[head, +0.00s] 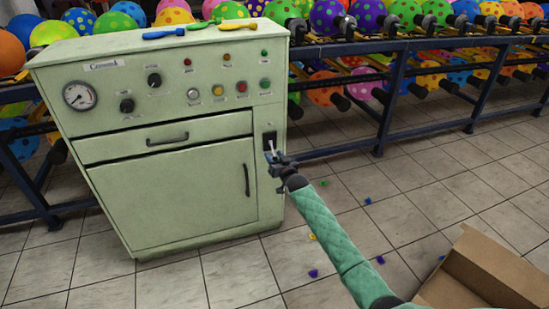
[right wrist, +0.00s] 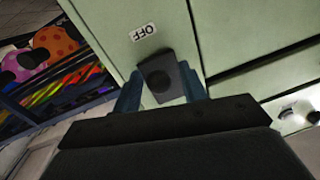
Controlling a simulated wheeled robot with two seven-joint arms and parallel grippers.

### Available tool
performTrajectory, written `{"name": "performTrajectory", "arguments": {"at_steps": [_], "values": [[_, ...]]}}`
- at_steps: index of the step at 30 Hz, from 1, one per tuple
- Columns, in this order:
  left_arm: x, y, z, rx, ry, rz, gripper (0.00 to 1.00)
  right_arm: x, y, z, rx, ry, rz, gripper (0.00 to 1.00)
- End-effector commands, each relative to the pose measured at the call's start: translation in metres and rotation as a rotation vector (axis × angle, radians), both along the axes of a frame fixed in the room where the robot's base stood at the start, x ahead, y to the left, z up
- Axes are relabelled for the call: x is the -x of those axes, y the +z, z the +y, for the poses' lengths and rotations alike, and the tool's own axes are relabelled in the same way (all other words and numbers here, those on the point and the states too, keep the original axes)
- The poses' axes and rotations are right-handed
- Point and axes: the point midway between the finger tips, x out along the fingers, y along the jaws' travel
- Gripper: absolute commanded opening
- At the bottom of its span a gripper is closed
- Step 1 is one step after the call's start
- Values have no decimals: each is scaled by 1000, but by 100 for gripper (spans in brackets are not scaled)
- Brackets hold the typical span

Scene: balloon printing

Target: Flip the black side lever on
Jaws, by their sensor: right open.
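The pale green machine (head: 165,130) stands at the left in the head view. The black side lever unit (head: 269,137) is on its front near the right edge, with a light streak in front of it. In the right wrist view the black lever piece (right wrist: 167,77) sits between my two blue fingers, beside a white OFF label (right wrist: 143,32). My right gripper (head: 274,157) is open at the lever, one finger on each side. I cannot tell whether the fingers touch it. My left gripper is not in view.
A drawer (head: 165,137) and a door with a handle (head: 246,180) are left of the lever. Racks of balloons (head: 400,85) stand behind. A cardboard box (head: 490,270) sits at the lower right. Small coloured pieces (head: 367,200) lie on the tiled floor.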

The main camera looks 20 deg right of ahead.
Motion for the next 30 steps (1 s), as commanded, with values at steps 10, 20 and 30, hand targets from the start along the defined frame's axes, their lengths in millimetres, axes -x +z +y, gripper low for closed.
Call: {"name": "performTrajectory", "arguments": {"at_steps": [10, 20, 30], "values": [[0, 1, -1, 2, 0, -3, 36, -3, 0, 0, 0, 0, 0, 42], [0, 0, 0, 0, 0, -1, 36, -3, 0, 0, 0, 0, 0, 0], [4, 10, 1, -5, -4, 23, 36, -2, 6, 0, 1, -1, 34, 0]]}}
